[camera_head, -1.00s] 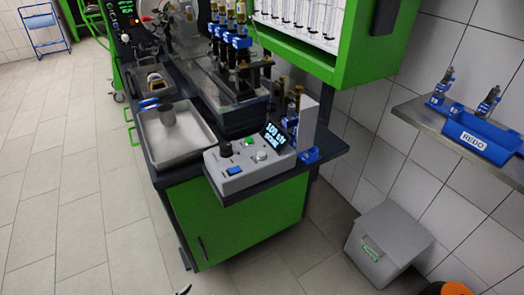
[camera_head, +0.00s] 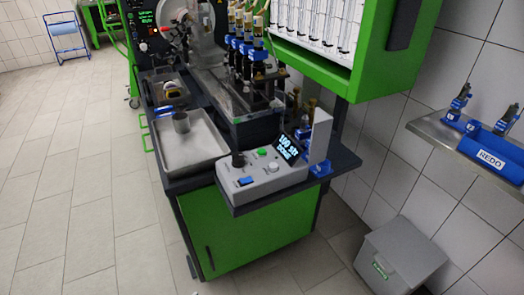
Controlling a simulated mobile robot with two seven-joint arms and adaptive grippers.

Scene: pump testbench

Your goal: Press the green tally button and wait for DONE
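The green tally button (camera_head: 262,152) sits on top of a light grey control box (camera_head: 262,180) at the front corner of the bench. Nothing touches or covers it. The box's small dark display (camera_head: 288,148) shows lit cyan text; the first line looks like "100 Str" and the second looks like "DONE", though it is small and slanted. A black knob (camera_head: 238,160), a pale round button (camera_head: 272,167) and a blue rocker switch (camera_head: 245,181) share the panel. Neither of my grippers is in view.
A metal tray (camera_head: 190,150) with a grey cup (camera_head: 181,122) lies left of the box. A green cabinet (camera_head: 345,60) overhangs behind. A blue REDO bin (camera_head: 490,158) stands on the right wall shelf. A grey lidded bin (camera_head: 400,258) is on the floor.

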